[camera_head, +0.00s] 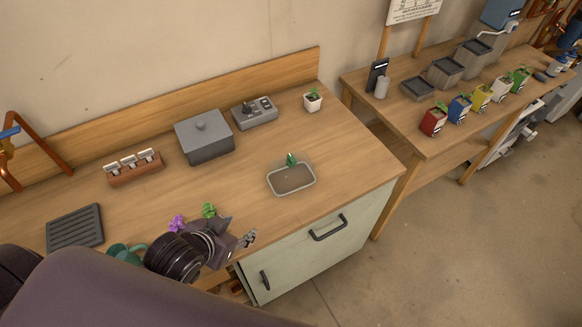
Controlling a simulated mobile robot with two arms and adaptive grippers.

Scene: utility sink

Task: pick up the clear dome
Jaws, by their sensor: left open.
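I cannot make out a clear dome for certain anywhere in the head view. A shallow, pale-rimmed tray (272,187) with a brown inside sits near the front right of the wooden counter. A small green plant or leaf (291,159) stands at its back edge. My left gripper (249,238) is open over the counter's front edge, to the lower left of the tray and apart from it. My left arm and wrist hide part of the counter's front left. My right gripper is not in view.
A grey lidded box (205,140), a grey device (254,112) and a small potted plant (313,101) stand along the back. A purple flower (177,223) and a teal can (125,252) are by my wrist. A second table (430,150) holds coloured pots. The counter's middle is clear.

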